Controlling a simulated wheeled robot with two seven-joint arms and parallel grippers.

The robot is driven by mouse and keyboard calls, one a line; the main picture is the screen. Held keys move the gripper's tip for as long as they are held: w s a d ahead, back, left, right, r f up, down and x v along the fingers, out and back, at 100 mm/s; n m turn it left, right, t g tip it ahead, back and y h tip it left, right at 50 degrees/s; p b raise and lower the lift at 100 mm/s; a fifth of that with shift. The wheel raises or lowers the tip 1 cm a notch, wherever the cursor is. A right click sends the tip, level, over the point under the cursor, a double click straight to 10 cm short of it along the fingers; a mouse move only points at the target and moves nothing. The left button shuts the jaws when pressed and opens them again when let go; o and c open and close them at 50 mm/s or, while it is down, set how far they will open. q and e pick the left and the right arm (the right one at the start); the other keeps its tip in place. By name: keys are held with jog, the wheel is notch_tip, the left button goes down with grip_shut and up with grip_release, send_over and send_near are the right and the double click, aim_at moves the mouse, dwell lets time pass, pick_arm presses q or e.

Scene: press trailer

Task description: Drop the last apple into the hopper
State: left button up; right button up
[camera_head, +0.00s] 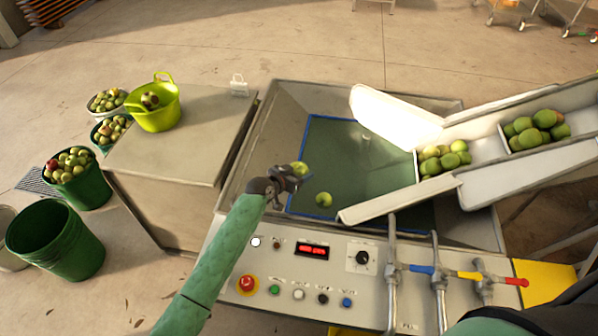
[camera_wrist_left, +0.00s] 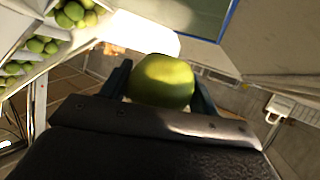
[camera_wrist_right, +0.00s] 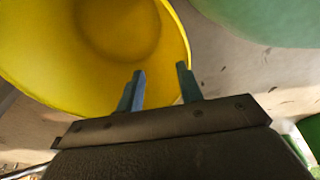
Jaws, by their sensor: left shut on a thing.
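My left gripper (camera_head: 292,172) is shut on a yellow-green apple (camera_head: 300,168), held over the left part of the hopper (camera_head: 270,131). The apple also shows in the left wrist view (camera_wrist_left: 163,80), between the two fingers. A second green apple (camera_head: 324,199) lies lower in the hopper, near the blue-edged opening (camera_head: 345,150). My right gripper (camera_wrist_right: 160,85) shows only in its own wrist view. Its fingers are apart with nothing between them, over or beside a yellow round container (camera_wrist_right: 60,60).
A sloped conveyor (camera_head: 485,148) with green apples enters the hopper from the right. A control panel (camera_head: 300,285) with levers (camera_head: 438,285) lies in front.

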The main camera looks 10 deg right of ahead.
pick_arm(q)
jog(key=o, duration=1.2)
jog(key=shift+c, duration=0.2)
pick_arm(e)
jog(key=shift+s+a+f, duration=0.15)
jog(key=shift+s+a, duration=0.1)
jog(key=shift+s, duration=0.35)
pick_arm(q)
jog(key=shift+a, duration=0.1)
pick_arm(e)
jog(key=shift+w, duration=0.1)
pick_arm(q)
jog(key=shift+s+a, duration=0.2)
jog(key=shift+s+a+r+b, duration=0.2)
jog(key=shift+s+a+b, duration=0.05)
jog(key=shift+a+b, duration=0.2)
jog(key=b+v, duration=0.2)
jog(key=v, duration=0.4)
jog(key=shift+r, duration=0.2)
pick_arm(e)
jog(key=w+a+r, duration=0.2)
jog(key=w+r, duration=0.2)
jog(key=shift+r, duration=0.35)
pick_arm(q)
jog(key=shift+d, duration=0.1)
